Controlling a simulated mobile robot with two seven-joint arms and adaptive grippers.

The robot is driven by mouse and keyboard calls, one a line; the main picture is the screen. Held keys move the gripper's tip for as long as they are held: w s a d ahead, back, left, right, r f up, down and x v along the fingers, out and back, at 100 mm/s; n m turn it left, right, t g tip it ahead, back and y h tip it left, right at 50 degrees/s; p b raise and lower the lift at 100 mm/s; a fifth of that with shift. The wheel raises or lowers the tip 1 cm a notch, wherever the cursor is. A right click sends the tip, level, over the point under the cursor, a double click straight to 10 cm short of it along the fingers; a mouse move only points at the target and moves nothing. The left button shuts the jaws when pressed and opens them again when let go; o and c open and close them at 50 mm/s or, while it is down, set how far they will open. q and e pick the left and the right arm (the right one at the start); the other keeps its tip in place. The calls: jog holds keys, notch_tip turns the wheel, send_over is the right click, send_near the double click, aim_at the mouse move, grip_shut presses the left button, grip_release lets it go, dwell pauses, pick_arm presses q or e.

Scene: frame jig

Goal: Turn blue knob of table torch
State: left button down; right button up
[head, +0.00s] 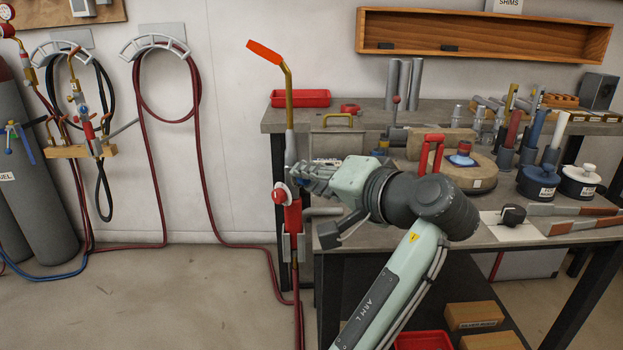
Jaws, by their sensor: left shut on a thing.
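The table torch (293,215) stands upright at the table's left front corner, with a red handle, a grey and brass neck (288,88) and an orange tip. A red knob (279,195) sticks out on its left side. My left gripper (304,179) reaches in from the right at the torch's valve, above the red handle. It is shut on the blue knob, which the fingers mostly hide; only a little blue shows between them. My right gripper is not in view.
The workbench (390,118) behind holds a red tray (300,98), metal tubes and tools. A round stand (465,170) and dark pots (537,182) are to the right. Another torch (88,130) hangs on the wall at left. A red hose runs down from the table torch.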

pick_arm(q)
jog(key=shift+m, duration=0.5)
jog(key=c, duration=1.3)
grip_release()
jog(key=shift+r, duration=0.1)
notch_tip(320, 180, up, 10)
jog(key=shift+f, duration=0.1)
